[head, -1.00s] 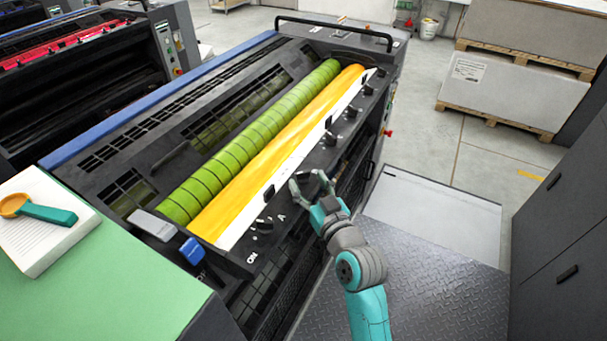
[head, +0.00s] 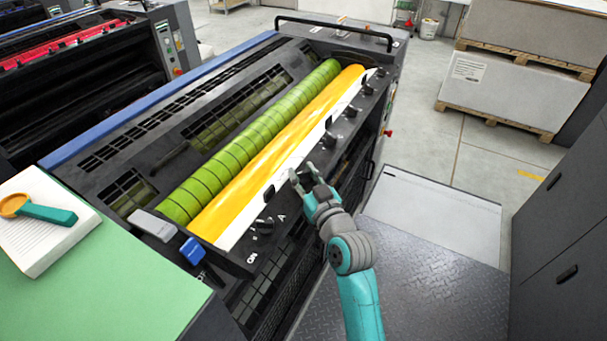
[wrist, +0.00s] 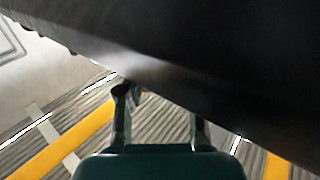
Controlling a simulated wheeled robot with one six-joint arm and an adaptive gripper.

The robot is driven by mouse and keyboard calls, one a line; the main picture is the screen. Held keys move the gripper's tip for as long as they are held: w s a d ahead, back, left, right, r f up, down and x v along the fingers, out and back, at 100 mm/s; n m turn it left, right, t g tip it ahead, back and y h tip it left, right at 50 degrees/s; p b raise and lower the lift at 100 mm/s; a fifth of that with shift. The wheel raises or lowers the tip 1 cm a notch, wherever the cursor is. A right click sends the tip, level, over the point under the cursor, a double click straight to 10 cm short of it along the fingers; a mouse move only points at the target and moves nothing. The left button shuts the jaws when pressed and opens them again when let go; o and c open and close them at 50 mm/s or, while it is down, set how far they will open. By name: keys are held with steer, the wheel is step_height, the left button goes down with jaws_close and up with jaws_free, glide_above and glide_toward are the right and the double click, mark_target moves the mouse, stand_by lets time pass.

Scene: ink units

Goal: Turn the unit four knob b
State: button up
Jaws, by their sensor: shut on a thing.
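The ink unit (head: 235,262) with a green roller (head: 265,130) and a yellow ink strip (head: 285,140) fills the middle of the head view. A row of dark knobs runs along its near edge. The knob by the letter A (head: 264,226) is in view. My gripper (head: 304,178) is at the knob place just beyond it, shut on what seems to be knob b. That knob and its letter are hidden by my fingers. In the wrist view my two fingers (wrist: 160,105) stand apart against a large dark surface, and the knob cannot be made out.
More knobs (head: 331,140) stand farther along the edge, close to my gripper. A blue lever (head: 192,250) is at the near end. A green table (head: 110,285) is at left, dark cabinets (head: 560,210) at right. The tread-plate floor (head: 450,300) beside the unit is clear.

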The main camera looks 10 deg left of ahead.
steer(key=shift+d, duration=0.1)
steer(key=shift+w+f+n+g+y, duration=0.1)
steer(key=shift+n+g+y, duration=0.85)
steer(key=shift+y, duration=0.25)
steer(key=shift+n+g+y, duration=1.35)
steer(key=shift+g+y, duration=0.05)
steer(key=shift+g, duration=0.15)
steer(key=o, duration=1.2)
steer(key=shift+c, duration=0.2)
steer(key=v, duration=1.2)
